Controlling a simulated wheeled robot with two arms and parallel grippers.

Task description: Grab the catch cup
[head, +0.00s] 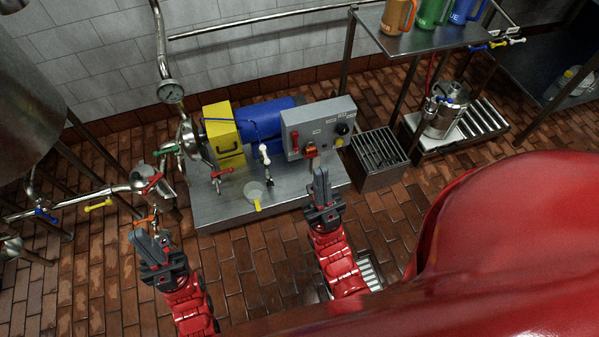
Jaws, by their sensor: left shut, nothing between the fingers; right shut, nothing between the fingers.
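The catch cup (254,189) looks like a small pale, see-through cup with a yellow handle pointing toward me. It stands upright on the metal skid plate, below a small white-handled tap (265,158). My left gripper (146,240) is shut and empty, in front of the piping at the left, well to the left of the cup. My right gripper (322,185) is shut and empty, to the right of the cup and apart from it, in front of the control box. Nothing covers the cup.
The skid plate (215,212) carries a blue motor (265,118), a yellow guard (222,133) and a grey control box (318,130). Valves with coloured handles, such as a red one (221,173), stand left of the cup. A slatted crate (379,160) stands right.

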